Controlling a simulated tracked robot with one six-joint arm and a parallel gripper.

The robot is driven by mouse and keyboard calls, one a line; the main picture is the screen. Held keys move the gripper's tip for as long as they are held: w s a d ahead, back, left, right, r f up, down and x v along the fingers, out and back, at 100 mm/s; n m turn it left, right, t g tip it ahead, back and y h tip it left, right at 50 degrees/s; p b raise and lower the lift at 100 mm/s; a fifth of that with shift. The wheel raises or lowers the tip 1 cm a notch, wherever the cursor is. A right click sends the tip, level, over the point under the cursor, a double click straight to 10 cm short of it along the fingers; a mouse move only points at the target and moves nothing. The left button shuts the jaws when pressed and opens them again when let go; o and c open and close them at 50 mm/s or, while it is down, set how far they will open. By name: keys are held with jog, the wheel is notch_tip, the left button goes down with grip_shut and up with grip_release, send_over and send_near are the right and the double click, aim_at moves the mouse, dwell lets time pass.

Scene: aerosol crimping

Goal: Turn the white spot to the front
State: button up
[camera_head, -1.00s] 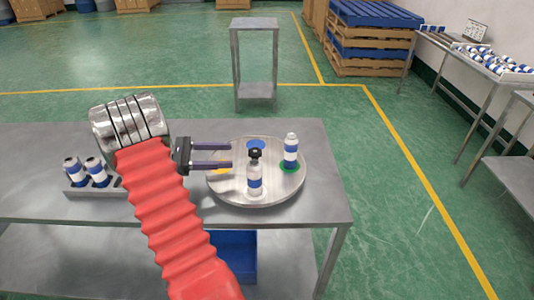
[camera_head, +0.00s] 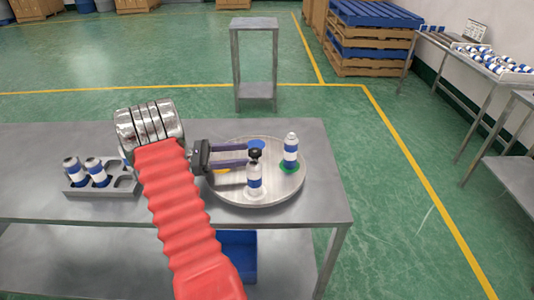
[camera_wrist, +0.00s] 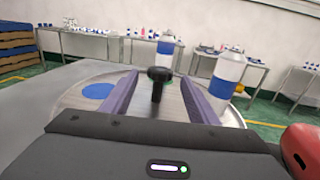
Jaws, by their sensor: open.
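A round metal turntable (camera_head: 278,192) sits on the steel table, with a black knob (camera_head: 255,153) standing at its middle. The blue spot (camera_head: 257,144) is at the far side, the yellow spot (camera_head: 221,171) at the left, and the green spot (camera_head: 288,169) at the right under a blue-and-white can (camera_head: 290,150). Another such can (camera_head: 255,184) stands at the front; I cannot make out a white spot there. My gripper (camera_head: 246,156) is open and reaches in from the left. In the wrist view the knob (camera_wrist: 158,76) shows between the open fingers, with no clear contact.
A grey rack (camera_head: 122,186) with blue-and-white cans stands left on the table (camera_head: 325,180). A blue bin (camera_head: 243,255) is below. A small steel stand (camera_head: 255,24) is behind, and pallets and side tables are at the right. The table right of the turntable is clear.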

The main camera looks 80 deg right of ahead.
send_over(267, 165)
jog(key=shift+a, duration=0.1)
dwell(0.4)
grip_shut()
dwell(0.6)
